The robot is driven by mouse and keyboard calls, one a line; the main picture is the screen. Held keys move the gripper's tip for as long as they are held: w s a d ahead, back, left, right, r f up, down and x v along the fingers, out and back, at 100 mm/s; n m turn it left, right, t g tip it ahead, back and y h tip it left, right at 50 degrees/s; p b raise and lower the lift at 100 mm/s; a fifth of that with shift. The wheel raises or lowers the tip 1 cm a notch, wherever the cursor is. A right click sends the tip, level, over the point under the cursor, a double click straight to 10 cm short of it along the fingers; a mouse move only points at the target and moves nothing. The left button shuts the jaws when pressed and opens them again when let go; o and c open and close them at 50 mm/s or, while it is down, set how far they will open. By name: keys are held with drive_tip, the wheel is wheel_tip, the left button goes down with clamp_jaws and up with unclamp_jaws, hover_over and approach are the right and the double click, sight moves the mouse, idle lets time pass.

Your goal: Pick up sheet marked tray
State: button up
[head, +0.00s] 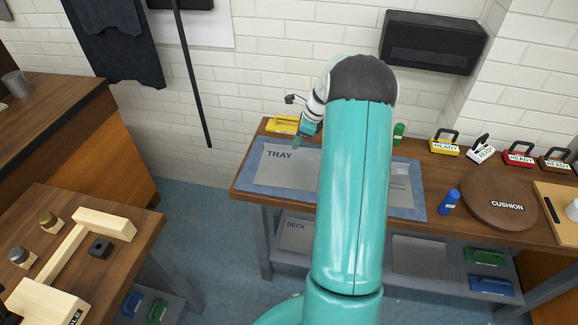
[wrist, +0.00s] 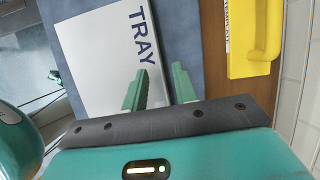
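The pale sheet marked TRAY (head: 285,174) lies on a blue mat (head: 258,191) at the left part of the back workbench. My teal arm hides the middle of the mat. In the wrist view the sheet (wrist: 100,62) fills the upper left, its TRAY lettering near its right edge. My gripper (head: 302,140) is over the sheet's upper right part in the head view. In the wrist view my gripper's two green fingers (wrist: 159,84) stand apart with nothing between them. The height gap cannot be told.
A yellow handled piece labelled TEMPLATE (wrist: 256,38) lies close to the right of the fingers. A green bottle (head: 398,133), a blue bottle (head: 449,199) and a round cushion (head: 490,190) stand right of my arm. A wooden bench (head: 120,255) is at left.

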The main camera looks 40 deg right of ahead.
drive_tip(key=x, duration=0.3)
drive_tip(key=shift+f, duration=0.15)
clamp_jaws()
